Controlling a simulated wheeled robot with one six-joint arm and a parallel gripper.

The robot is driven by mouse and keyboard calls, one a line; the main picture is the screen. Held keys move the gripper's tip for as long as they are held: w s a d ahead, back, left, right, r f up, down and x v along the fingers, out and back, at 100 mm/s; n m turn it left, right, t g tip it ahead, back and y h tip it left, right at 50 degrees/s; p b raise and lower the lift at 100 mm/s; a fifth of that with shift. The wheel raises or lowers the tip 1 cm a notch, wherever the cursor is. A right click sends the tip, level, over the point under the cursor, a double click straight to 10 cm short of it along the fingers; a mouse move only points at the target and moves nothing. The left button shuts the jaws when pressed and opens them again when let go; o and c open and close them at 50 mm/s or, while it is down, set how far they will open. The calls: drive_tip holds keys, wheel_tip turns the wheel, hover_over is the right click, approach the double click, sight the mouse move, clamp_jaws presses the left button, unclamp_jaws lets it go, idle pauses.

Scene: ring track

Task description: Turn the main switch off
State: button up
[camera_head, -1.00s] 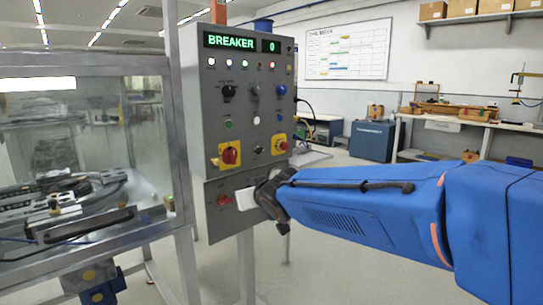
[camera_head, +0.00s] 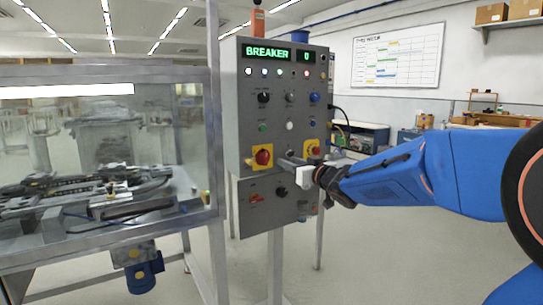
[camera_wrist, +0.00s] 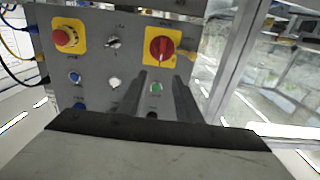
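The main switch, taken as the red rotary knob on a yellow plate, is at the lower left of the grey control panel (camera_head: 240,130) in the head view (camera_head: 263,157). It also shows upside down at the top of the wrist view (camera_wrist: 160,48), where its handle looks roughly upright. My gripper (camera_head: 285,162) is just right of the knob in the head view, apart from it. In the wrist view, the two dark fingers of my gripper (camera_wrist: 161,77) are spread with a gap between them, near the knob. Nothing is held.
A red push button (camera_head: 312,149) on another yellow plate sits right of the knob. The display (camera_head: 267,53) reads "BREAKER". A lower grey box (camera_head: 257,213) with a red switch hangs below the panel. A framed glass enclosure (camera_head: 105,150) stands at left.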

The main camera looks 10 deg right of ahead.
sight(266, 153)
drive_tip(key=x, duration=1.3)
drive_tip(key=shift+w+a+f, duration=0.1)
drive_tip(key=shift+w+a, duration=0.05)
drive_tip(key=shift+w, duration=0.05)
clamp_jaws()
